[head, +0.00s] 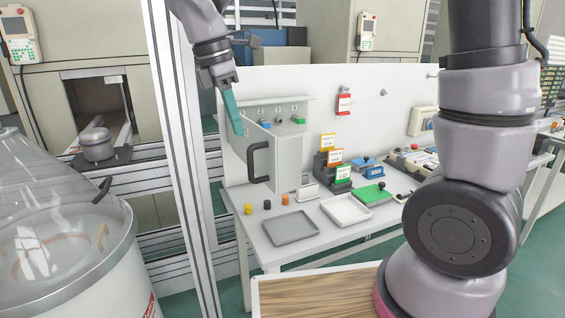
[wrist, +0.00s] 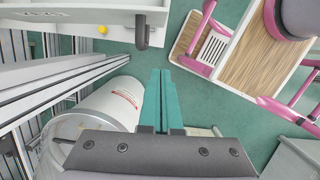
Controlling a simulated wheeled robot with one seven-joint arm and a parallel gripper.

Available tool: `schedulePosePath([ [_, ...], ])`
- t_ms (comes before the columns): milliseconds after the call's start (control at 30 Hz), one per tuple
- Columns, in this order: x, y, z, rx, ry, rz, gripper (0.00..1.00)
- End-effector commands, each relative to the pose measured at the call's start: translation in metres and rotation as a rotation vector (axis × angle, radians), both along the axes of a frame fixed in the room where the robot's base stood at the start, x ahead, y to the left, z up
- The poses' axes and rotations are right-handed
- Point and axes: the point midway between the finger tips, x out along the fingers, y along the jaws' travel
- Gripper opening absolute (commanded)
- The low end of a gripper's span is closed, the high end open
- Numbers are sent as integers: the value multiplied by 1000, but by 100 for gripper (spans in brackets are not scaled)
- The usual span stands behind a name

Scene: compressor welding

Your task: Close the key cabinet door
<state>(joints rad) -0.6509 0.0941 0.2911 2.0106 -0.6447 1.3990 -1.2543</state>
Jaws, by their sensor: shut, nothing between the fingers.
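The grey key cabinet (head: 289,148) stands at the left end of the white table, against the back panel. Its door (head: 240,150) stands open at an angle towards the front, with a dark handle (head: 258,162) on it. Hooks and coloured key tags show in the cabinet's upper part. My gripper (head: 239,132) has teal fingers, shut and empty, pointing down by the door's upper left part. I cannot tell whether they touch it. In the wrist view, the shut fingers (wrist: 160,72) point towards a pale panel with a dark handle (wrist: 142,30) at the top.
Two shallow trays (head: 291,229) and small coloured knobs lie on the table in front of the cabinet. A metal post (head: 187,150) stands just left of my gripper. A large drum with a clear dome (head: 60,215) is at the lower left.

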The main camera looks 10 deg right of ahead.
Motion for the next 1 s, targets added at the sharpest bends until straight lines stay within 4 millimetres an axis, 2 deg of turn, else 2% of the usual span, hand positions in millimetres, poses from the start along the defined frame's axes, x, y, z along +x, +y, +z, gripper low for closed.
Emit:
schedulePosePath([
  [167, 0, 1, -13, -13, 8, 32, 0],
  [267, 1, -3, -29, -13, 10, 30, 0],
  [600, 7, -20, -99, -12, 9, 28, 0],
  [800, 18, -46, -98, -7, 5, 23, 0],
  [1000, 22, -56, -99, -8, 6, 26, 0],
])
